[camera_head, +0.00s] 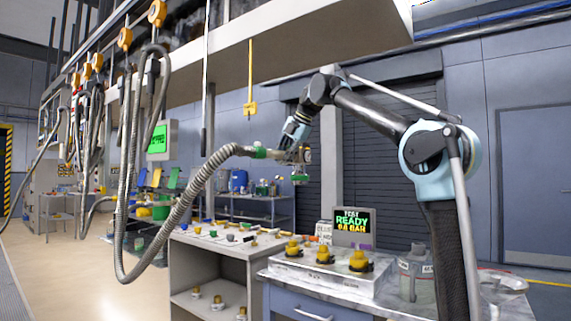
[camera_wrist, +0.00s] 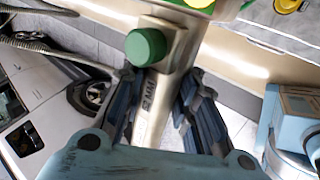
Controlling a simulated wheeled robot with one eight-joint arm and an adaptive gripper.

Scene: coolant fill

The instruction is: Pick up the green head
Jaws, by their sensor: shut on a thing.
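The green head (camera_head: 299,178) is a metal fitting with green parts, held in the air at the end of a grey corrugated hose (camera_head: 189,193). In the wrist view its round green knob (camera_wrist: 146,46) and pale metal body stand out beyond my fingers. My gripper (camera_wrist: 160,92) is shut on the metal body, with one dark finger on each side. In the head view my gripper (camera_head: 297,137) is at the top of the head, above the bench. The fingers hide part of the grip.
The hose sags left in a deep loop from the overhead rail. Below is a bench (camera_head: 215,243) with small coloured parts. The wrist view shows a vehicle-like body (camera_wrist: 48,105) at left.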

